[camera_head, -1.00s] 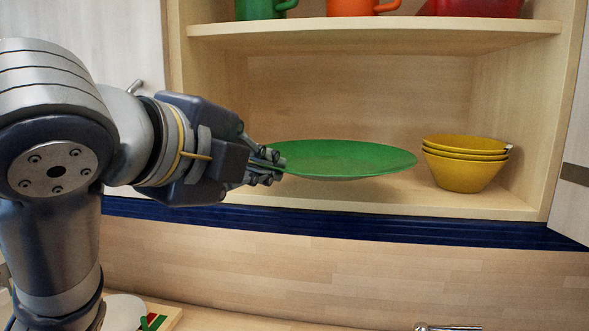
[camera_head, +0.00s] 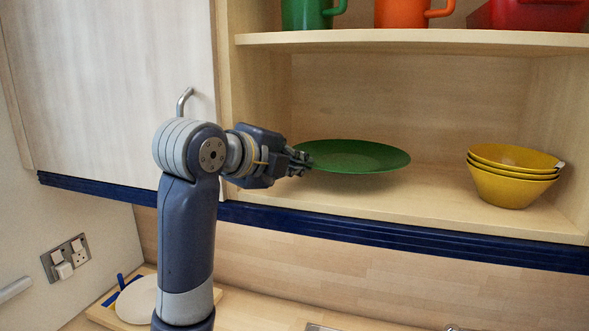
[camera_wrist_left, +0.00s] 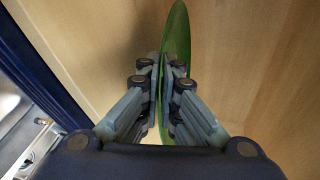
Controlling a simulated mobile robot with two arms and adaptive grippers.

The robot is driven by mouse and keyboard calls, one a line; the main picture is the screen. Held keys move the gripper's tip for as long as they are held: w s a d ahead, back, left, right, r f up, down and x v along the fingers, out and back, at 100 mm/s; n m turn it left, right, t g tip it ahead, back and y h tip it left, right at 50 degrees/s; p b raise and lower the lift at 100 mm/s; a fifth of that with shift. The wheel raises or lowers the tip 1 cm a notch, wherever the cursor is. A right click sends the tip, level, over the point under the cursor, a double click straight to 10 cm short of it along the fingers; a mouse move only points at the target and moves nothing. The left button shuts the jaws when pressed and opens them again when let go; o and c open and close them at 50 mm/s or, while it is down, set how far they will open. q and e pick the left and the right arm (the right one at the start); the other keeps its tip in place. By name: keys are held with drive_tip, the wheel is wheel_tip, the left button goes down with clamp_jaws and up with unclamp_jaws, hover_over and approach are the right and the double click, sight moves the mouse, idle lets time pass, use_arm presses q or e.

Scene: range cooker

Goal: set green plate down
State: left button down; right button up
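The green plate (camera_head: 352,156) is inside the open cupboard, level, over the lower shelf (camera_head: 420,200). In the head view I cannot tell for sure whether its underside touches the shelf. My left gripper (camera_head: 302,162) is at the plate's left edge. In the left wrist view the plate (camera_wrist_left: 178,35) shows edge-on between the two fingers of the left gripper (camera_wrist_left: 163,75), which are closed on its rim. My right gripper is in neither view.
A stack of yellow bowls (camera_head: 510,180) stands on the same shelf to the right. Green (camera_head: 306,14) and orange (camera_head: 402,13) mugs and a red container (camera_head: 530,14) are on the upper shelf. A closed door (camera_head: 115,80) is left. Shelf between plate and bowls is clear.

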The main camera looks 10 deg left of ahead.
use_arm(q)
drive_tip(key=shift+d+f, duration=0.1)
drive_tip(key=shift+f, duration=0.3)
drive_tip(key=shift+s+f+p, duration=0.15)
drive_tip(key=shift+f+p, duration=0.5)
drive_tip(key=shift+f, duration=0.25)
drive_tip(key=c, duration=2.1)
unclamp_jaws()
drive_tip(key=shift+f, duration=0.15)
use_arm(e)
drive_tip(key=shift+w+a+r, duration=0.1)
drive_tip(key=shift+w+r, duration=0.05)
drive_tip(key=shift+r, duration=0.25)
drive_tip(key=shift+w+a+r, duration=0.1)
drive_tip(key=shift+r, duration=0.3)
